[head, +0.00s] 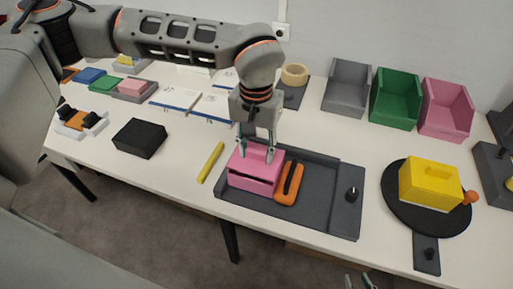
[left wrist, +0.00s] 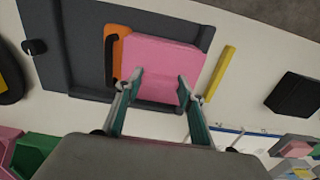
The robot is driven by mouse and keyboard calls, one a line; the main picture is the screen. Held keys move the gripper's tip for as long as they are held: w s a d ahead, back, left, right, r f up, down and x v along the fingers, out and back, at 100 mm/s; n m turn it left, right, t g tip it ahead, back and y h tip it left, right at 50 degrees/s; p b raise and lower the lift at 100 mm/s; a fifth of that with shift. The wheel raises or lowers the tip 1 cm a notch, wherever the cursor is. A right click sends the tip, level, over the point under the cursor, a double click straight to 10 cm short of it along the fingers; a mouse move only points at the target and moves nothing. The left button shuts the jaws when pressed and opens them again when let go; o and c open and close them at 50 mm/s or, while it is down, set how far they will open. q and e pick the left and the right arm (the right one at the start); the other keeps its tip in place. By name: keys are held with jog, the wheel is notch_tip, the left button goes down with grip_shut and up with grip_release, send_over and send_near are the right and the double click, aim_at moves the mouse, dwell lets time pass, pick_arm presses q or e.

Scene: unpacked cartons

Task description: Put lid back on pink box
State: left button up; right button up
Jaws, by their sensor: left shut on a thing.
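The pink box (head: 250,184) sits on the left part of a dark grey tray. Its pink lid (head: 248,158) is over the box, with a dark gap along the front, so it looks slightly raised or tilted. My left gripper (head: 257,153) comes down from above, shut on the lid with one finger at each side. In the left wrist view, the pink lid (left wrist: 160,60) lies between and beyond the fingertips (left wrist: 159,80) and hides most of the box. My right gripper (head: 358,281) shows only its fingertips at the bottom edge, apart and empty.
An orange-handled tool (head: 289,184) lies right beside the box on the tray (head: 318,204). A yellow stick (head: 211,162) lies left of the tray, and a black box (head: 140,138) further left. A yellow block (head: 430,183) stands on a round black board at the right. Open bins line the back.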

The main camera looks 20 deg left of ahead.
pick_arm(q)
jog(key=shift+f+b, duration=0.3)
jog(key=shift+f, duration=0.65)
jog(key=o, duration=1.2)
jog(key=shift+r, duration=0.1)
notch_tip(320, 180, up, 12)
